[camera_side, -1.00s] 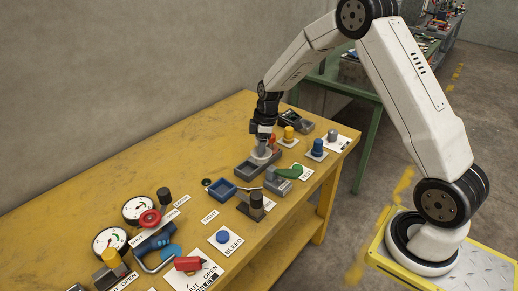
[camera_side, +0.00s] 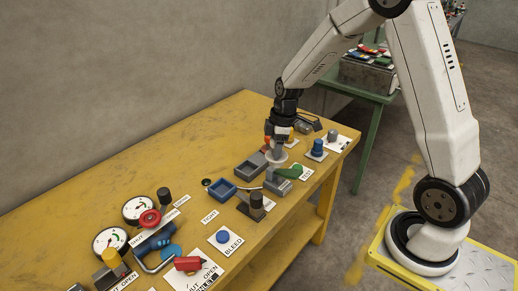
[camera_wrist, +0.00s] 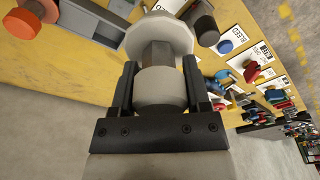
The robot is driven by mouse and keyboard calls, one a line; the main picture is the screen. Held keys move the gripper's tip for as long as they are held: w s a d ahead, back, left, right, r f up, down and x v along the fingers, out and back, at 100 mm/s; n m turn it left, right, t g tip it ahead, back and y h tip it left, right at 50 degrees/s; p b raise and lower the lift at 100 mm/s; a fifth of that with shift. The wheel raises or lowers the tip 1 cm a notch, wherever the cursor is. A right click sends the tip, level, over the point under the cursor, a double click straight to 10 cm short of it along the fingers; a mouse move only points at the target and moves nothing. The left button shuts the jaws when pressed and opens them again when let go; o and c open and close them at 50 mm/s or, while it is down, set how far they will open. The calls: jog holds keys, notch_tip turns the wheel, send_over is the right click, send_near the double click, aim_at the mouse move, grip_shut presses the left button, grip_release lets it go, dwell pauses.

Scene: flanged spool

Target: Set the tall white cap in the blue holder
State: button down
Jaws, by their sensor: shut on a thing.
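The white flanged piece (camera_side: 277,157), which appears to be the tall white cap, is in my gripper (camera_side: 279,148). In the wrist view my gripper (camera_wrist: 160,78) is shut around its near white end (camera_wrist: 161,90), with a grey-brown neck and a wide white flange (camera_wrist: 158,38) beyond the fingertips. The blue holder (camera_side: 222,190), an open rectangular tray, lies on the yellow bench to the lower left of my gripper in the side view. It looks empty. I cannot clearly see the gap beneath the held piece.
An empty grey tray (camera_side: 250,165) sits between the blue holder and my gripper. A grey block with a green lever (camera_side: 288,172) is close by the held piece. A dark post on a block (camera_side: 257,204) stands near the blue holder. Blue (camera_side: 318,147) and red (camera_side: 187,263) controls flank the area.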

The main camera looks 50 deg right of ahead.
dwell(0.4)
jog(key=a, duration=1)
jog(key=shift+r, duration=0.4)
jog(key=w+f, duration=0.9)
jog(key=w, duration=0.4)
jog(key=shift+w+f, duration=0.2)
jog(key=shift+w+f, duration=0.15)
jog(key=shift+f, duration=0.75)
jog(key=shift+w+f, duration=0.1)
jog(key=shift+f, duration=0.8)
